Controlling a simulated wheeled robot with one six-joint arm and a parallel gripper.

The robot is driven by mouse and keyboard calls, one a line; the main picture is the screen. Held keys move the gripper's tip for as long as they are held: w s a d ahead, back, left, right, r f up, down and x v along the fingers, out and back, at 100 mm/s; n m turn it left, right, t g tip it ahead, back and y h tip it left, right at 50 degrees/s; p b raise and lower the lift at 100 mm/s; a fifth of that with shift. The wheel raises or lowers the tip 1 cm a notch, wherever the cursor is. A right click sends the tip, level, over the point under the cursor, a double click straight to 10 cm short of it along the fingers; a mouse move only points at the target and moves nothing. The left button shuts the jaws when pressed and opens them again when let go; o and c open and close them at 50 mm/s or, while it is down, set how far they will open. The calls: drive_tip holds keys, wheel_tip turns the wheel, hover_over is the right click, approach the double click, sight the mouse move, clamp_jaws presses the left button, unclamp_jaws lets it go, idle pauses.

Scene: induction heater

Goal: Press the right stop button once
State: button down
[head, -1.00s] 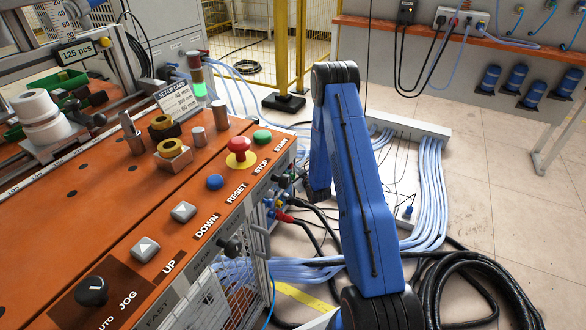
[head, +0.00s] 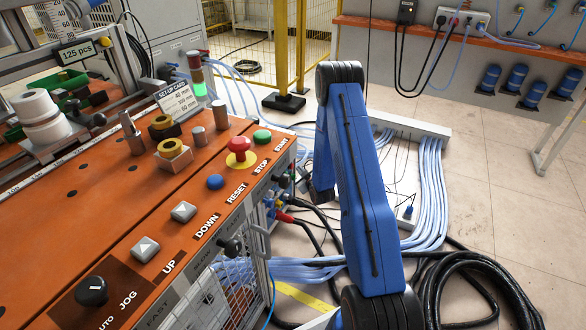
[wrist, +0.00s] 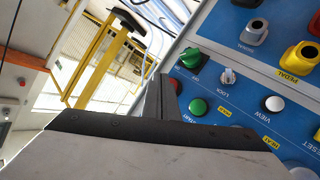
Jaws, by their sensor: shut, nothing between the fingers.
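In the wrist view, my gripper (wrist: 160,92) shows as dark fingers together, with nothing between them. It points at a blue control panel (wrist: 222,55). A red button (wrist: 175,85) shows on the panel just beside the fingertips, partly hidden by them; I cannot tell whether they touch. Its label is hidden. In the head view, a red mushroom button on a yellow ring (head: 239,150) stands near STOP on the orange panel (head: 95,215). The gripper is out of that view.
In the head view, a green START button (head: 262,137) and blue RESET button (head: 215,181) flank the red one.

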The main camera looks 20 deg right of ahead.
drive_tip(key=shift+s+d, duration=0.75)
drive_tip(key=shift+s, duration=0.25)
drive_tip(key=shift+s+d, duration=0.75)
drive_tip(key=shift+s, duration=0.2)
